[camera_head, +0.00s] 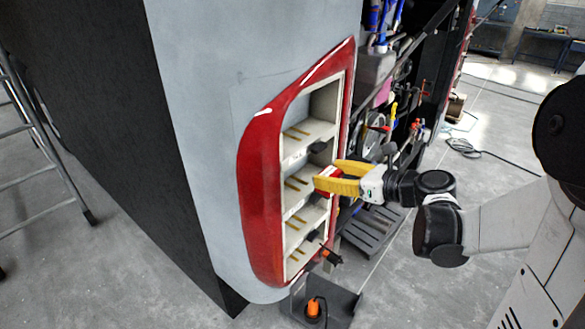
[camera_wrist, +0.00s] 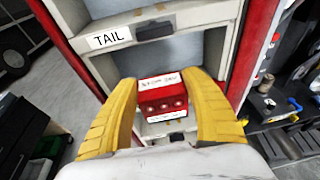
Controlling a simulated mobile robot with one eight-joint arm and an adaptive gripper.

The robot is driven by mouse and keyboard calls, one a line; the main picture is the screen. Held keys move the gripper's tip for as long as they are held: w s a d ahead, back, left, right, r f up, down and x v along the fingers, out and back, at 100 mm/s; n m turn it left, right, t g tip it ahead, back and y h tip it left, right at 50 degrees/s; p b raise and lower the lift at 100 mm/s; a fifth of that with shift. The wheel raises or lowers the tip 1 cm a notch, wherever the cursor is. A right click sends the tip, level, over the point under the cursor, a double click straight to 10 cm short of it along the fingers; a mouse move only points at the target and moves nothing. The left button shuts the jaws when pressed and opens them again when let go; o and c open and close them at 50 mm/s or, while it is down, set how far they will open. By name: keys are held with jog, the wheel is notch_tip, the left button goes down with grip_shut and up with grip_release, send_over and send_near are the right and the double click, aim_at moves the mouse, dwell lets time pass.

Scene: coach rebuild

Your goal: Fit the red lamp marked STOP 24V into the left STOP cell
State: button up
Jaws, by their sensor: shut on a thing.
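My gripper (camera_head: 340,179) has yellow fingers and is shut on a red lamp with a white printed label in front of the coach's lamp housing. The housing (camera_head: 262,190) is a tall red frame with several cream cells stacked vertically, each with brass-coloured strips. The lamp is at the opening of a middle cell (camera_head: 298,186); I cannot tell how far in. A cell label reading TAIL (camera_wrist: 109,38) shows above the lamp.
Cables and hoses (camera_head: 385,110) crowd the right side. A ladder (camera_head: 40,150) stands at left; floor between is clear.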

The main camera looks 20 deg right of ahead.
jog(key=w+a, duration=0.2)
jog(key=w, duration=0.1)
jog(key=w+a, duration=0.2)
jog(key=w, duration=0.1)
jog(key=w+a, duration=0.2)
jog(key=w, duration=0.1)
jog(key=shift+w, duration=0.1)
jog(key=f, duration=0.2)
jog(key=f+b, duration=0.1)
jog(key=shift+w+a+f, duration=0.1)
jog(key=shift+w+f, duration=0.25)
jog(key=shift+w, duration=0.05)
jog(key=shift+s+r, duration=0.1)
jog(key=o, duration=1.3)
jog(key=shift+b, duration=0.35)
jog(key=shift+c, duration=0.2)
